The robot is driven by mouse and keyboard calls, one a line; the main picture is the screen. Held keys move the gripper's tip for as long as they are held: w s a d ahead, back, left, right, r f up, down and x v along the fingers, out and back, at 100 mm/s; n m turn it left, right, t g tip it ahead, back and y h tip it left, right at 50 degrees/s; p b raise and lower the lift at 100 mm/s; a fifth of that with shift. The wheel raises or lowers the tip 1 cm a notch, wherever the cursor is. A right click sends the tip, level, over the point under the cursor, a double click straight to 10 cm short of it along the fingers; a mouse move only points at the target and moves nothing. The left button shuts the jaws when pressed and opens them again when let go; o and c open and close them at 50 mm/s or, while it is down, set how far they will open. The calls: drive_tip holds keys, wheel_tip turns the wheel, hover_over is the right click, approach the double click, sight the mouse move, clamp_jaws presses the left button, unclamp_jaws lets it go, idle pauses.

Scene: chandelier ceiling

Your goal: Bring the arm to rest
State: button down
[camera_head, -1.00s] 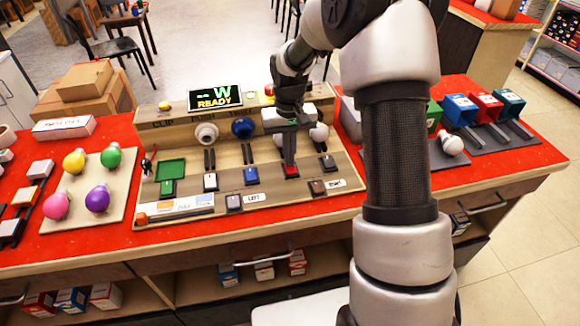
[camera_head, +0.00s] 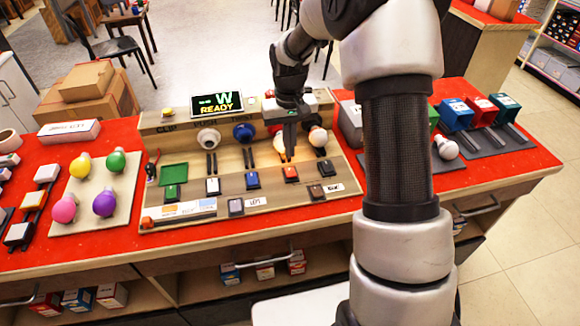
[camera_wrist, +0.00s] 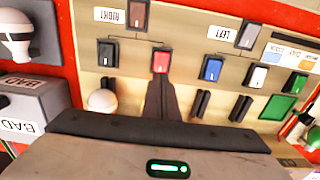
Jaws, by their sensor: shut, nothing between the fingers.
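My gripper (camera_head: 288,157) is shut and empty. In the head view it points down over the test board, its fingertips just above and behind the red switch (camera_head: 290,173). In the wrist view the shut fingers (camera_wrist: 163,84) reach toward the red switch (camera_wrist: 161,61), which now shows clear of them in the head view. My arm is stretched forward over the counter and hides part of the board's right side. An orange glow shows beside my fingers in the head view.
The board (camera_head: 270,203) carries several switches, sockets and a display (camera_head: 216,103) reading "W READY". Loose bulbs on a tray (camera_head: 85,225) lie to the left. Bins marked BAD (camera_wrist: 37,105) stand close by in the wrist view. Boxes (camera_head: 88,88) sit at the back left.

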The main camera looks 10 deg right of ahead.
drive_tip(key=shift+r+p, duration=0.4)
drive_tip(key=shift+r, duration=0.5)
drive_tip(key=s+r+t+p, duration=0.15)
drive_tip(key=s+r, duration=0.35)
drive_tip(key=r, duration=0.5)
drive_tip(key=s+r+t+p, duration=0.1)
drive_tip(key=s+r+p, duration=0.2)
drive_tip(key=s+r, duration=0.55)
drive_tip(key=s+r+t+p, duration=0.3)
drive_tip(key=s+r+p, duration=0.2)
drive_tip(key=s+r, duration=0.7)
drive_tip(key=shift+s, duration=0.75)
